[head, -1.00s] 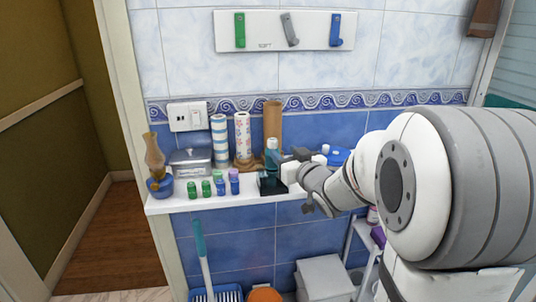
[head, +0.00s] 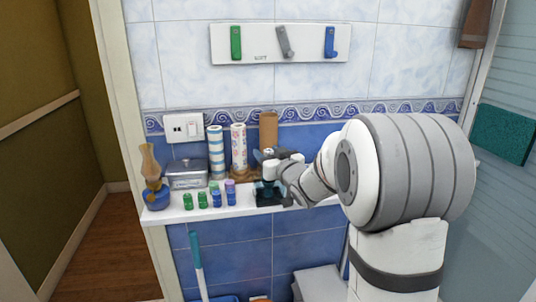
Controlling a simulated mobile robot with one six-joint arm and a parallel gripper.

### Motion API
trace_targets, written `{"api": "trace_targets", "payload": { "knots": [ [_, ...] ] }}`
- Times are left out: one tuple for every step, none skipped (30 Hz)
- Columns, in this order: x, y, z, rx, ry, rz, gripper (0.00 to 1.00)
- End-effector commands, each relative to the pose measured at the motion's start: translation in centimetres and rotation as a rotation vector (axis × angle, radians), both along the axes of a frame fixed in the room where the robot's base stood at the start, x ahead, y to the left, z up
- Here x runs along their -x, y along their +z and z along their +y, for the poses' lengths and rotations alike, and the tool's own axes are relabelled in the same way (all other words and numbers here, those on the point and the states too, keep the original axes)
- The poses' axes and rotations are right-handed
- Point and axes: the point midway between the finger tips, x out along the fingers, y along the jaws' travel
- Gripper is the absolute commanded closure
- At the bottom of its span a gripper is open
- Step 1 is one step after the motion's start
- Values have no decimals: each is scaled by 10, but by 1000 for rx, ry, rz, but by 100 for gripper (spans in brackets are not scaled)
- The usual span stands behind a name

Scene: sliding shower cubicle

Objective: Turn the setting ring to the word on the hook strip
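The white hook strip (head: 300,47) is on the tiled wall with a green hook (head: 236,42), a grey hook (head: 284,41) and a blue hook (head: 330,41). Its small word, between the green and grey hooks, looks like "SOFT". My gripper (head: 270,162) is at the ledge, directly over a black-based item (head: 268,195) with a teal part largely hidden behind the gripper. I cannot tell whether the fingers touch it or how far apart they are. No setting ring can be made out; the gripper and arm hide part of this area.
My arm covers the ledge's right part. A grey bin (head: 318,284) stands below.

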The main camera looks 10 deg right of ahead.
Motion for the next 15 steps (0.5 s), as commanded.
{"api": "trace_targets", "payload": {
  "knots": [
    [0,0,0,0,0,0,58],
    [0,0,0,0,0,0,61],
    [0,0,0,0,0,0,64],
    [0,0,0,0,0,0,66],
    [0,0,0,0,0,0,69],
    [0,0,0,0,1,0,72],
    [0,0,0,0,1,0,75],
    [0,0,0,0,1,0,77],
    [0,0,0,0,1,0,80],
    [0,0,0,0,1,0,83],
    [0,0,0,0,1,0,85],
    [0,0,1,0,1,0,89],
    [0,0,1,0,1,0,91],
    [0,0,1,0,1,0,94],
    [0,0,1,0,1,0,97]
  ]
}}
